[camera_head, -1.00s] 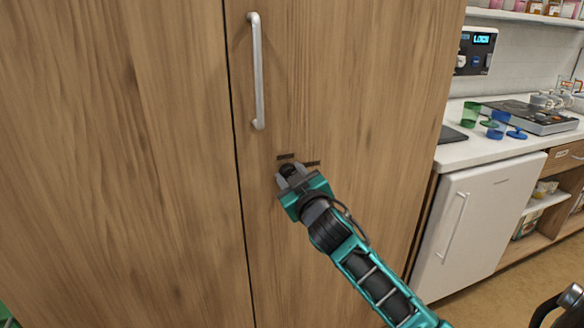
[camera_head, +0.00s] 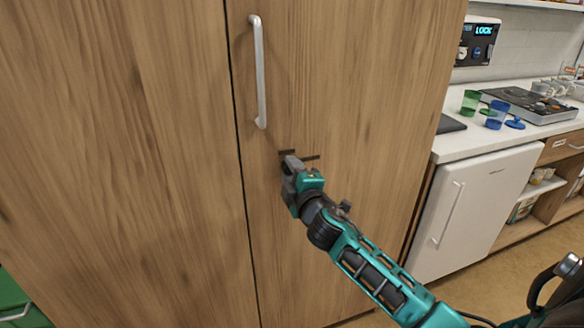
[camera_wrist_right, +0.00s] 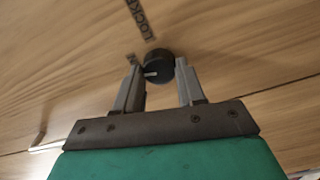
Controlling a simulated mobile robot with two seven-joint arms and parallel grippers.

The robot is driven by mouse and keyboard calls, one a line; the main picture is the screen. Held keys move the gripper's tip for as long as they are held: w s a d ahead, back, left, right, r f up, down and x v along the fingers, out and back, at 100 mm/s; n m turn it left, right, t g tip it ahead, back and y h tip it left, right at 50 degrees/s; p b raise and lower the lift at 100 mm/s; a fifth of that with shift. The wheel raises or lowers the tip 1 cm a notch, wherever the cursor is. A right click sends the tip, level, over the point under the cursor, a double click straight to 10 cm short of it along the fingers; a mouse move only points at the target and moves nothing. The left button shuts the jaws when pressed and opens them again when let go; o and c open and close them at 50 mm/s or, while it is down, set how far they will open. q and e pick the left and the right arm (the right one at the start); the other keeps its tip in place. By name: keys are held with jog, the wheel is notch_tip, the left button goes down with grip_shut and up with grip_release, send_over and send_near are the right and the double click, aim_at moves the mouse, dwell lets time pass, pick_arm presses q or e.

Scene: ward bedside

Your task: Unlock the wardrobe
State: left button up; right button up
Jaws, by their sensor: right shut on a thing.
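The wardrobe (camera_head: 330,70) has wood-grain doors, and its visible doors are closed. A vertical metal handle (camera_head: 260,75) is on the right-hand door. In the right wrist view a round black lock knob (camera_wrist_right: 160,63) with a pale pointer line sits between the fingertips of my right gripper (camera_wrist_right: 160,82). The gripper is shut on this knob. A label starting "LOCK" (camera_wrist_right: 142,20) is beside the knob. In the head view the right gripper (camera_head: 289,166) is turned on its side at the door below the handle and hides the knob. My left gripper is out of view.
To the right are a white counter (camera_head: 480,142) with green and blue cups (camera_head: 497,113) and a hot plate (camera_head: 530,105), and a white fridge (camera_head: 478,205) below. A wall device (camera_head: 477,42) hangs above. Something green (camera_head: 22,300) shows at bottom left.

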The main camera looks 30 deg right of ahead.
jog(key=shift+n+p, duration=0.35)
jog(key=shift+n, duration=0.75)
jog(key=o, duration=1)
jog(key=shift+o, duration=0.2)
jog(key=v, duration=1.3)
jog(key=shift+b, duration=0.45)
jog(key=shift+w, duration=0.1)
